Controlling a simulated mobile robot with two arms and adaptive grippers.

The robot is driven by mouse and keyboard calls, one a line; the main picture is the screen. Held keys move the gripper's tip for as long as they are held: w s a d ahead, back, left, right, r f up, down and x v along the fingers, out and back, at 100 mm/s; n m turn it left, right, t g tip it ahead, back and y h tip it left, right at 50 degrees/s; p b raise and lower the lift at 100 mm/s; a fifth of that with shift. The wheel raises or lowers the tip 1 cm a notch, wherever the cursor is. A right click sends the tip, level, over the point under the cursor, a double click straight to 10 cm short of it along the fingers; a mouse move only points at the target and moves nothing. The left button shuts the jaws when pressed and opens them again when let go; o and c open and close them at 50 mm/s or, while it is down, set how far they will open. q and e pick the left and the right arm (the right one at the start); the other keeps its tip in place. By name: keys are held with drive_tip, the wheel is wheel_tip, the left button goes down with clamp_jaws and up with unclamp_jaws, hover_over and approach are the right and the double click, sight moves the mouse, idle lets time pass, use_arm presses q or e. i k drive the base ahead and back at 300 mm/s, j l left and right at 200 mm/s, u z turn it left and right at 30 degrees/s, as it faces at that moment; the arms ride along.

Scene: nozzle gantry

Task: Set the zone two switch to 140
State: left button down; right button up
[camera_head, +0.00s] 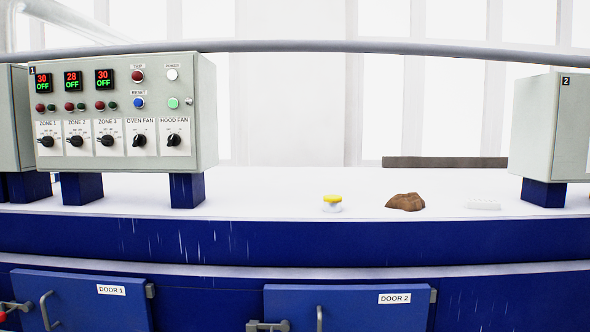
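The zone 2 switch (76,141) is a black rotary knob on a white plate, in the lower row of the grey control box marked 1 (205,110). Its pointer appears turned to the left; the dial numbers are too small to read. The zone 2 display (72,80) above it reads 28 in red and OFF in green. The similar zone 1 switch (46,141) and zone 3 switch (106,141) stand on either side. Neither of my grippers is in view.
Oven fan (139,140) and hood fan (173,140) knobs sit right of the zone switches. A yellow-topped item (332,202), a brown lump (405,202) and a white block (482,203) lie on the white top. A grey rail (350,46) crosses above. Box 2 (550,125) stands right.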

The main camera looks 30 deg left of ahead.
sight(76, 141)
drive_tip(key=u, duration=3.15)
